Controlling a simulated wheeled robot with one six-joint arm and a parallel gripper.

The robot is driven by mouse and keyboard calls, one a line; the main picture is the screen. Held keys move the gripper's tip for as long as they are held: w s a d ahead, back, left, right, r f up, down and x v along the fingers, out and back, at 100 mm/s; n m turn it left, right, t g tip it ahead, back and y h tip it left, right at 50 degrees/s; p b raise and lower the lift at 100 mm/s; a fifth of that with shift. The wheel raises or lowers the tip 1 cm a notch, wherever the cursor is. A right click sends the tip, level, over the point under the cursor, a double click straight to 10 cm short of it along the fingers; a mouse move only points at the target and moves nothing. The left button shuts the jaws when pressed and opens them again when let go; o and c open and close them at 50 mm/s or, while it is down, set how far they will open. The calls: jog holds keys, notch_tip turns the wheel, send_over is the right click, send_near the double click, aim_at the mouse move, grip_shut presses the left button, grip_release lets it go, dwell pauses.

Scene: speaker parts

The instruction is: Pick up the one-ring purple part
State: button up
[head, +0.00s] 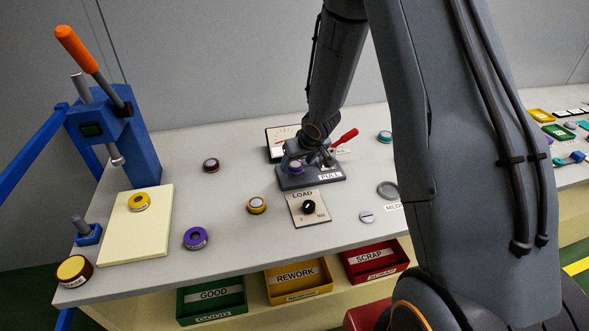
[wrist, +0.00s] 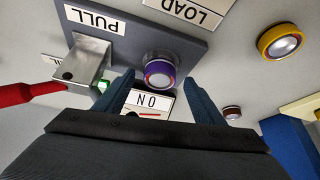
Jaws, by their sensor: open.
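A purple round part with a pale silver top (head: 296,168) sits on the dark PULL fixture (head: 330,181). In the wrist view this purple part (wrist: 159,72) lies between and slightly beyond my fingertips. My gripper (wrist: 158,84) is open and empty, its two fingers on either side of the part with gaps; in the head view my gripper (head: 306,158) is low over the fixture. Another purple part with a dark centre (head: 196,238) lies on the table at the front left. I cannot make out the ring count on either part.
A red-handled lever (head: 345,137) and metal clamp (wrist: 88,62) stand beside the part on the fixture. A meter (head: 280,137) is behind, the LOAD knob plate (head: 312,218) in front. A blue press (head: 112,135) stands left; bins line the table's front.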

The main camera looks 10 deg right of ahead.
jog(key=shift+w+f, duration=0.35)
jog(key=shift+f, duration=0.25)
jog(key=shift+c, duration=0.4)
jog(key=c, duration=1.5)
jog(key=shift+o, duration=0.2)
jog(key=shift+r, duration=0.2)
jog(key=shift+r+p, duration=0.4)
jog(key=shift+p, duration=0.45)
jog(key=shift+r+p, duration=0.25)
jog(key=shift+p, duration=0.1)
